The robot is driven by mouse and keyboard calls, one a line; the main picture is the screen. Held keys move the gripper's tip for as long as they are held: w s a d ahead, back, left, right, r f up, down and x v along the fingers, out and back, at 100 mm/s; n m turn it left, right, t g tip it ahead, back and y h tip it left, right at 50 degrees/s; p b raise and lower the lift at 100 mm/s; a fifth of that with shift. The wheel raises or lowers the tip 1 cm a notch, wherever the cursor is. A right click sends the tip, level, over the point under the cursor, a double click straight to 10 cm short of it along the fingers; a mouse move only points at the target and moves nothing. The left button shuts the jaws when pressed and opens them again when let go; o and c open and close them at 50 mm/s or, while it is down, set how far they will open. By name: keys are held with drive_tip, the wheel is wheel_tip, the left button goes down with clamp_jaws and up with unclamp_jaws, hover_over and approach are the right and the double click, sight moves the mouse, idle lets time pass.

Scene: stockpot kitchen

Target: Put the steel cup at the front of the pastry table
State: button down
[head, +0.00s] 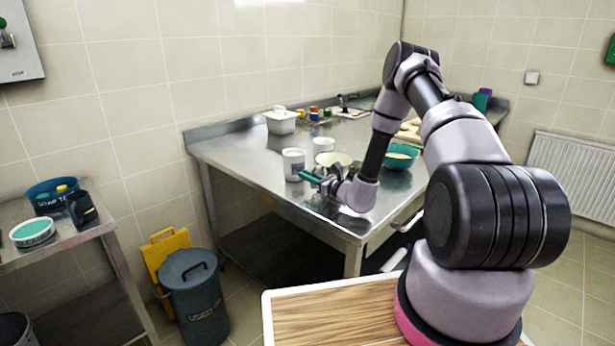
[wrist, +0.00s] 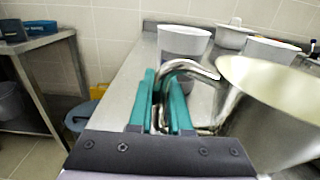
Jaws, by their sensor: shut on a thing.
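The steel cup (wrist: 262,125) has a curved handle and a pale inside, and looks upright at the right of the wrist view. In the head view its pale round opening (head: 333,158) shows just beyond my gripper, with its lower part hidden. My gripper (head: 312,178) has its teal fingers (wrist: 165,100) shut on the cup's handle, with the cup body beside them. I cannot tell whether the cup touches the tabletop.
A white tub (head: 293,163) stands close to my gripper, with another white tub (head: 323,144) behind. A teal bowl (head: 400,158) is to the right. The tabletop's left part is clear. A grey bin (head: 195,300) stands on the floor.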

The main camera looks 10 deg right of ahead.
drive_tip(key=shift+f, duration=0.15)
drive_tip(key=c, duration=0.8)
unclamp_jaws()
drive_tip(key=shift+c, duration=0.2)
